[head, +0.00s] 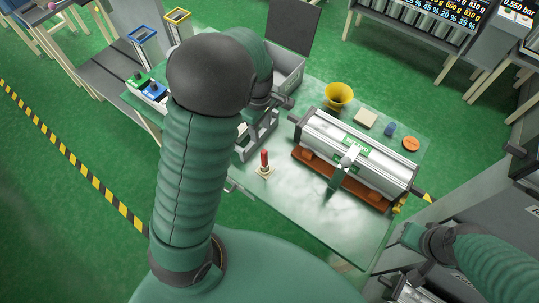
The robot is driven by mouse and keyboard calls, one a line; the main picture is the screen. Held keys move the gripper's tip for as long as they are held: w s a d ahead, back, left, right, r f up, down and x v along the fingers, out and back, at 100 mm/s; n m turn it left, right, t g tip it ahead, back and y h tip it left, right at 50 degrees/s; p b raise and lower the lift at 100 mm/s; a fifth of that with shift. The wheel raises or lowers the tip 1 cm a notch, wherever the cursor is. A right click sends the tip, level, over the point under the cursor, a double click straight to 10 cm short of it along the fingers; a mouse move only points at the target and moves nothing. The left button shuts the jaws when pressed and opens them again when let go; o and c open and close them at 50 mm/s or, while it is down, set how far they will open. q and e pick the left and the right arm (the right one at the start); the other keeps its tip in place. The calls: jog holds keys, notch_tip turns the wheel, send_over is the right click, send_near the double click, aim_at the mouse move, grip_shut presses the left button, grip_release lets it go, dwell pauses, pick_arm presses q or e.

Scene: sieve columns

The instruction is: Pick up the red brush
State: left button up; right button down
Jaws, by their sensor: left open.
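The red brush (265,158) stands upright, its red handle up, on a small pale base on the green-topped table (300,215). My left arm rises through the middle of the head view and bends over the table. My left gripper (257,140) is open, just behind and slightly left of the brush and apart from it. The arm hides part of the table behind it. My right arm comes in at the lower right. Its dark end (412,236) is beyond the table's right edge, and its jaws are not clear.
A large silver cylinder (372,165) lies on an orange-brown cradle right of the brush. Behind it are a yellow funnel (339,94), a beige block (366,118), a blue piece (389,129) and an orange disc (411,144). A grey bin (290,75) stands at the back. The front tabletop is clear.

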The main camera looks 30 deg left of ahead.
aim_at(263, 151)
pick_arm(q)
jog(key=f, duration=0.4)
jog(key=d+f, duration=0.1)
jog(key=f, duration=0.3)
jog(key=s+f, duration=0.1)
jog(key=f, duration=0.3)
jog(key=shift+s+d+f+p, duration=0.1)
jog(key=shift+d+f+p, duration=0.05)
jog(key=shift+d+p, duration=0.2)
jog(key=shift+a+f, duration=0.15)
jog(key=shift+f, duration=0.25)
jog(key=shift+a+f, duration=0.2)
jog(key=shift+a, duration=0.05)
jog(key=shift+w+a, duration=0.15)
jog(key=shift+w, duration=0.05)
jog(key=c, duration=0.4)
jog(key=shift+s+d+r, duration=0.1)
jog(key=shift+d, duration=0.25)
grip_shut()
